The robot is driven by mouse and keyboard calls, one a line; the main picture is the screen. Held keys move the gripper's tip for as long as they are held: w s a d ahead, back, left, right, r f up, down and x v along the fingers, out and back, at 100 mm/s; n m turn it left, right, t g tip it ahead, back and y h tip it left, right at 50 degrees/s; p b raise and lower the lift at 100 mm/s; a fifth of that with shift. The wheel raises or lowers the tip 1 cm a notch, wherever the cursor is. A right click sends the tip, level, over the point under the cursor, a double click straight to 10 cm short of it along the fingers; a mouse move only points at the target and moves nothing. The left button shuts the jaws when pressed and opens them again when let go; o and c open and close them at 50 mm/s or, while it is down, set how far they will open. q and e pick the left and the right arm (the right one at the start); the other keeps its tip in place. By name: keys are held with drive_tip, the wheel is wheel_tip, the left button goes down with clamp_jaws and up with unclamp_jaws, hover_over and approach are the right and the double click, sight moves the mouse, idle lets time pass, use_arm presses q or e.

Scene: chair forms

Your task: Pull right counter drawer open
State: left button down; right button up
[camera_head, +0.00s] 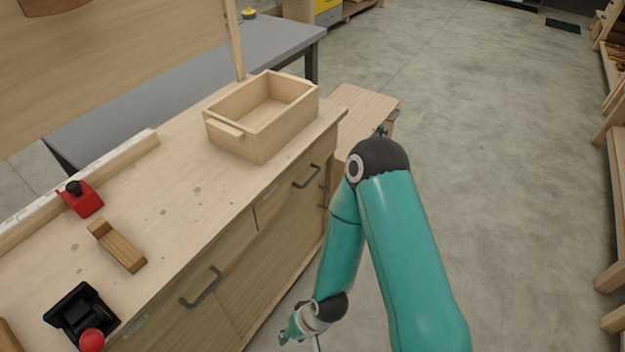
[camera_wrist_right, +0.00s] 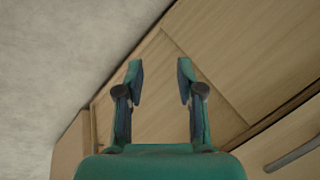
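The right counter drawer (camera_head: 280,206) is in the upper front of the wooden counter (camera_head: 150,225) in the head view. Its front looks flush with the counter, and its dark bar handle (camera_head: 307,177) is clear of any gripper. My right gripper (camera_head: 290,338) hangs low in front of the counter, below and to the left of that handle. In the right wrist view its two fingers (camera_wrist_right: 160,75) are apart with nothing between them, facing wooden panels. A grey handle (camera_wrist_right: 292,155) shows at the lower right there; I cannot tell which drawer it belongs to. My left gripper is not in view.
A second drawer handle (camera_head: 201,288) is further left. On the counter are a wooden box (camera_head: 235,138), a red tool (camera_head: 82,198), a wooden block (camera_head: 118,246) and a black item (camera_head: 80,312). Open concrete floor (camera_head: 480,130) lies to the right.

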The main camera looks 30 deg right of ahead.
drive_tip(key=w+d+m+t+h+b, duration=0.25)
drive_tip(key=w+d+m+t, duration=0.2)
drive_tip(key=w, duration=0.45)
drive_tip(key=m+t+h+b, duration=0.7)
drive_tip(key=m+t+h, duration=0.1)
drive_tip(key=m, duration=0.5)
approach(312, 178)
drive_tip(key=shift+y, duration=0.25)
drive_tip(key=shift+p+x, duration=1.2)
drive_tip(key=shift+x, duration=4.15)
drive_tip(key=shift+s+f, duration=0.1)
drive_tip(key=shift+f, duration=0.1)
clamp_jaws()
drive_tip(key=shift+d, duration=0.15)
